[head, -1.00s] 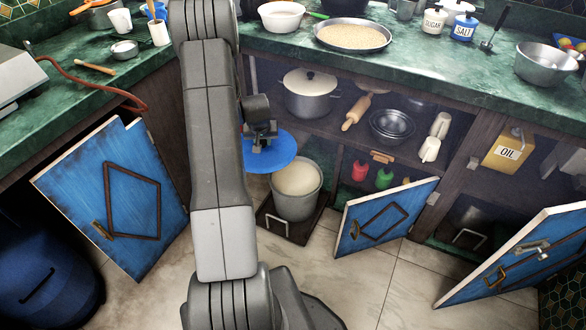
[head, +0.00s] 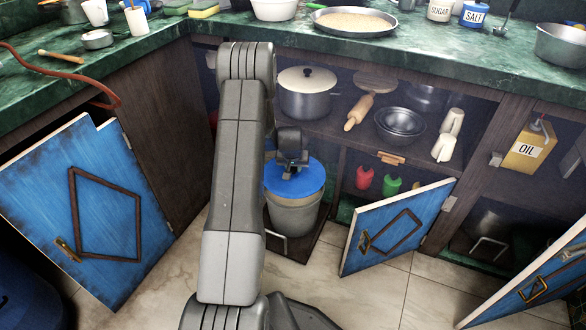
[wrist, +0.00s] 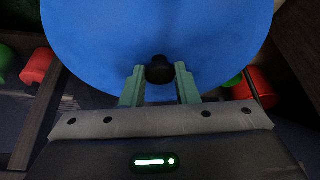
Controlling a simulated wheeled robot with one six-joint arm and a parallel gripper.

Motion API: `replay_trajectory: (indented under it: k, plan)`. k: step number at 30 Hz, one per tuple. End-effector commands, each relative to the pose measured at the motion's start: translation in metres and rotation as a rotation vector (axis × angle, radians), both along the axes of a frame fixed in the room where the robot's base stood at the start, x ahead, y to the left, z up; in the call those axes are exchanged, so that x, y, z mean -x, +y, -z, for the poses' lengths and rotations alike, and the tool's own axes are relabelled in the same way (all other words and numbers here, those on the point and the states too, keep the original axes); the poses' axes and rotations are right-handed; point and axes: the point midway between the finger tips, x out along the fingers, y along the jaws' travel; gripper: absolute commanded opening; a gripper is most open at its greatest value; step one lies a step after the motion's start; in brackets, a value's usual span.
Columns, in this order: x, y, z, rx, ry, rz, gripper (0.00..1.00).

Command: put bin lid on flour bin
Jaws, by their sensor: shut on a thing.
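The blue round bin lid (head: 309,183) is over the mouth of the grey flour bin (head: 293,216) in the head view, roughly level and hiding the flour. I cannot tell whether its rim touches the bin all around. My gripper (head: 290,170) is above the lid. In the wrist view the fingers of my gripper (wrist: 160,76) are on both sides of the lid's black knob (wrist: 158,67), shut on it. The lid (wrist: 155,35) fills the upper wrist view and hides the bin there.
The bin stands on a dark pull-out tray (head: 284,246) in front of the lower shelf. Open blue doors stand to the left (head: 90,215) and right (head: 395,230). A lidded pot (head: 305,98) sits on the shelf above, below the green counter (head: 400,50).

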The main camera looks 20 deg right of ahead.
Motion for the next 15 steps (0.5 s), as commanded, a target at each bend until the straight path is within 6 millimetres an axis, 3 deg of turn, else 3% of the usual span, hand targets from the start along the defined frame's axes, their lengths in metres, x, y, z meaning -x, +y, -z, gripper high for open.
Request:
replay_trajectory:
  k: [8, 15]
  plan:
    - [0.001, 0.001, 0.001, 0.0, -0.001, -0.002, 0.03]
    - [0.001, 0.001, 0.014, 0.0, -0.001, -0.003, 0.03]
